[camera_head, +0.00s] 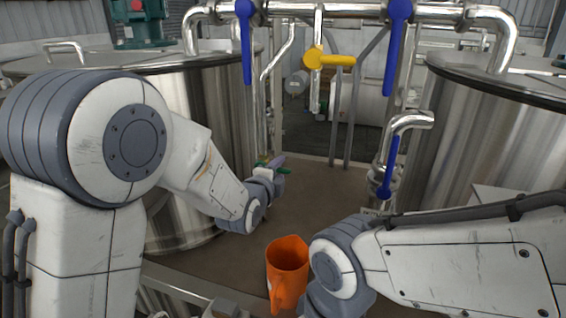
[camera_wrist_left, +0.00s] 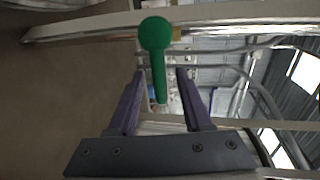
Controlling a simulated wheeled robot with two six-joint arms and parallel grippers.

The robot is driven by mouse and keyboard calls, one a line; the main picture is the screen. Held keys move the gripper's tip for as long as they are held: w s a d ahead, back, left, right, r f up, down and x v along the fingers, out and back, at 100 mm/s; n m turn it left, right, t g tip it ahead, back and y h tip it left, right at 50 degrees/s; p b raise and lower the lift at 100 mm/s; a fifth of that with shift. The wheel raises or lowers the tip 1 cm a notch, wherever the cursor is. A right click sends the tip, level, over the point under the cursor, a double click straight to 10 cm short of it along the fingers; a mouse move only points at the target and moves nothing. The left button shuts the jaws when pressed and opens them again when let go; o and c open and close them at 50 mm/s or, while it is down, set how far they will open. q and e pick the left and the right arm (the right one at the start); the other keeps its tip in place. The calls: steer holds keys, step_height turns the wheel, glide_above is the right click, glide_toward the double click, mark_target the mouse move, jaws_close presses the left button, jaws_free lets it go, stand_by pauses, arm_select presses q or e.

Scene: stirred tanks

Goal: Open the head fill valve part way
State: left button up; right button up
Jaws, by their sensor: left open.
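A green valve handle (camera_wrist_left: 156,45) with a round knob end lies between the two purple fingers of my left gripper (camera_wrist_left: 160,74), which is open. In the head view my left gripper (camera_head: 278,163) is beside the pipework between the tanks, and a little of the green handle (camera_head: 285,170) shows there. I cannot tell whether the fingers touch it. A yellow valve handle (camera_head: 328,58) sits higher on the pipes. Which handle is the head fill valve is not marked. My right gripper is out of sight below the right wrist.
Steel tanks stand at left (camera_head: 190,115) and right (camera_head: 490,130). Blue valve handles hang at upper left (camera_head: 247,45), upper right (camera_head: 393,55) and lower right (camera_head: 391,165). An orange jug (camera_head: 287,262) is beside my right wrist. The brown floor between the tanks looks clear.

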arm_select(q)
steer(key=shift+p+x, duration=0.45)
steer(key=shift+x, duration=1.4)
jaws_close()
